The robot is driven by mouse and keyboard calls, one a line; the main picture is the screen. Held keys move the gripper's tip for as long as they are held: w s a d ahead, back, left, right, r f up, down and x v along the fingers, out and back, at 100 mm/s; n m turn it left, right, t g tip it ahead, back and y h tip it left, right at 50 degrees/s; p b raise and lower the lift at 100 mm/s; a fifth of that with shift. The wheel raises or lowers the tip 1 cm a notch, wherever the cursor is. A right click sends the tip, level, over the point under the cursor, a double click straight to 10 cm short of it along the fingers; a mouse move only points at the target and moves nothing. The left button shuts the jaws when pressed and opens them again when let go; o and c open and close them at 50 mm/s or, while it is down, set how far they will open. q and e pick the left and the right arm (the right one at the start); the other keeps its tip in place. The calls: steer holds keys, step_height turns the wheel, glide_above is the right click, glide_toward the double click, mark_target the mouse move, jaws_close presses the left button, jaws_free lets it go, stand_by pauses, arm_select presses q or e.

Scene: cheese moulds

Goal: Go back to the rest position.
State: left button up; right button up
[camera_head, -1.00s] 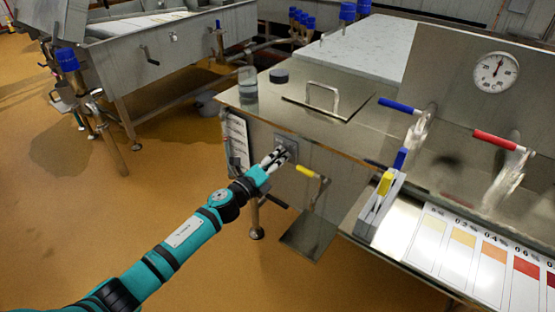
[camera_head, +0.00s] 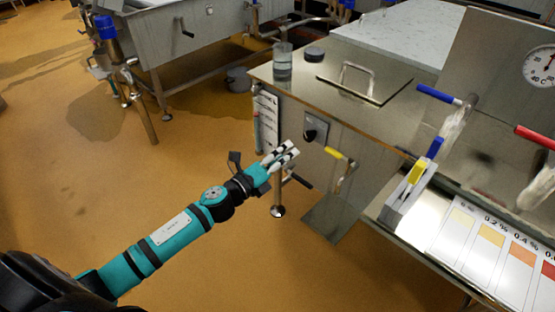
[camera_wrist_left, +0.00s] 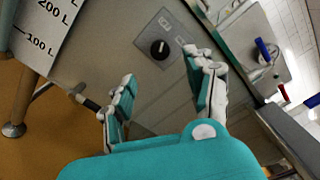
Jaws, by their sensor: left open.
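My left gripper (camera_head: 281,156) is at the end of the teal arm, in front of the steel vat's side. In the left wrist view, its two fingers (camera_wrist_left: 163,95) are spread apart with nothing between them. Past the fingertips is a black rotary knob (camera_wrist_left: 160,49) on a grey plate. The same knob shows in the head view (camera_head: 310,134), just right of and above the fingertips, and the gripper appears apart from it. My right gripper is in neither view.
The steel vat (camera_head: 285,85) carries a glass jar (camera_head: 283,66), a black puck (camera_head: 314,54) and a handled lid (camera_head: 365,83). A yellow-handled valve (camera_head: 336,153) is right of the knob. A colour chart (camera_head: 490,245) lies at lower right. Floor (camera_head: 210,150) left of the vat is open.

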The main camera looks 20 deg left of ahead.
arm_select(q)
steer(key=shift+v, duration=1.1)
steer(key=shift+f, duration=0.1)
